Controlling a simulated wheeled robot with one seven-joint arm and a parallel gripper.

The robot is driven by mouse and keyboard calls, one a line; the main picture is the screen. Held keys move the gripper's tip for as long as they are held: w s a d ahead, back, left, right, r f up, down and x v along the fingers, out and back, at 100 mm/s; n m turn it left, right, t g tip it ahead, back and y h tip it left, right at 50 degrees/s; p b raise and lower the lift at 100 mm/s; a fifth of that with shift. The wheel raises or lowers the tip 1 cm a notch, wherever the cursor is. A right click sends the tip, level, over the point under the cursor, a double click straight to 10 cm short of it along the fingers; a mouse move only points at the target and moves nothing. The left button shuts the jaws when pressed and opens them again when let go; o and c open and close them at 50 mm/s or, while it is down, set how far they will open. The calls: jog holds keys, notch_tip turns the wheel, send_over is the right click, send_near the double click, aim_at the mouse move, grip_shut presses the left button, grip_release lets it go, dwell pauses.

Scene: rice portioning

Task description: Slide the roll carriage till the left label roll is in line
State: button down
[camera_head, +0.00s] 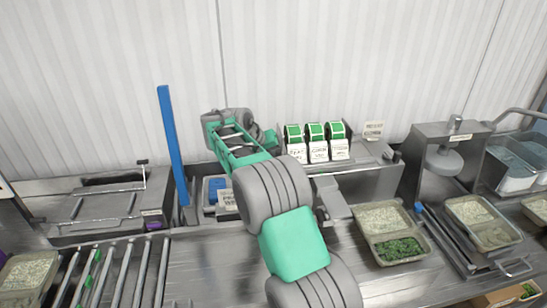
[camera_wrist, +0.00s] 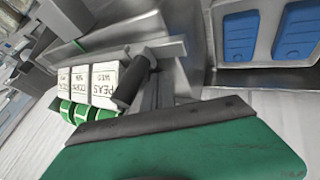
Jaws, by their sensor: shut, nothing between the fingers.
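Three green label rolls stand in a row on the roll carriage, each with a white label hanging in front. The left label roll (camera_head: 293,134) is the one nearest my gripper (camera_head: 268,138); its label (camera_wrist: 107,78) reads PEAS, upside down in the wrist view. The middle roll (camera_head: 315,131) and right roll (camera_head: 336,130) stand beside it. A dark round handle (camera_wrist: 131,83) sticks out beside the PEAS label. My gripper, green with a dark edge in the wrist view (camera_wrist: 165,121), is shut and empty close to the handle. I cannot tell whether they touch.
Blue trays (camera_wrist: 238,36) lie in front of the carriage's left end. A blue post (camera_head: 172,145) stands left of my arm. A press-like stand (camera_head: 445,135) and filled food trays (camera_head: 371,236) are at right. The front steel counter (camera_head: 205,265) is partly clear.

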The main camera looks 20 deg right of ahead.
aim_at(296, 154)
jog(key=d, duration=0.2)
jog(key=s+d, duration=0.1)
jog(key=d, duration=0.5)
jog(key=shift+s+b, duration=0.3)
jog(key=shift+b, duration=0.05)
jog(key=shift+a, duration=0.1)
